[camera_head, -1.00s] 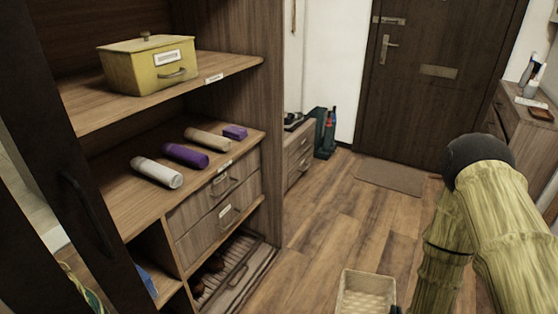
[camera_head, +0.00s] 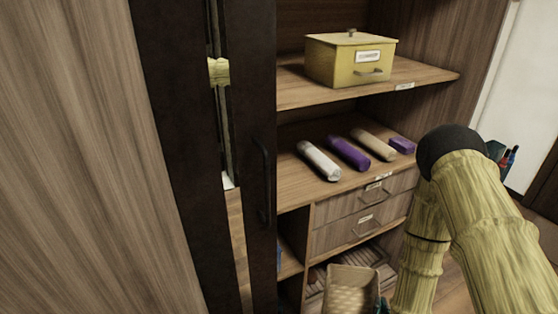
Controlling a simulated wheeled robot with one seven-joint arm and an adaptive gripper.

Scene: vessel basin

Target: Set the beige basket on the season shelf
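The beige basket (camera_head: 349,290) is at the bottom of the view, its lower part cut off by the frame edge. It looks empty and upright. Only a small dark piece of my gripper (camera_head: 382,305) shows at the basket's right side; the fingertips are hidden or out of frame. The basket keeps its place beside my arm as the view turns, so it is held. The wooden cabinet has an upper shelf (camera_head: 300,96) and a middle shelf (camera_head: 299,191), both with small labels I cannot read. Which one is the season shelf I cannot tell.
A white bottle (camera_head: 319,161), a purple bottle (camera_head: 349,154), a beige bottle (camera_head: 374,145) and a purple box (camera_head: 402,146) are on the middle shelf. A dark sliding door (camera_head: 250,130) borders the opening at left.

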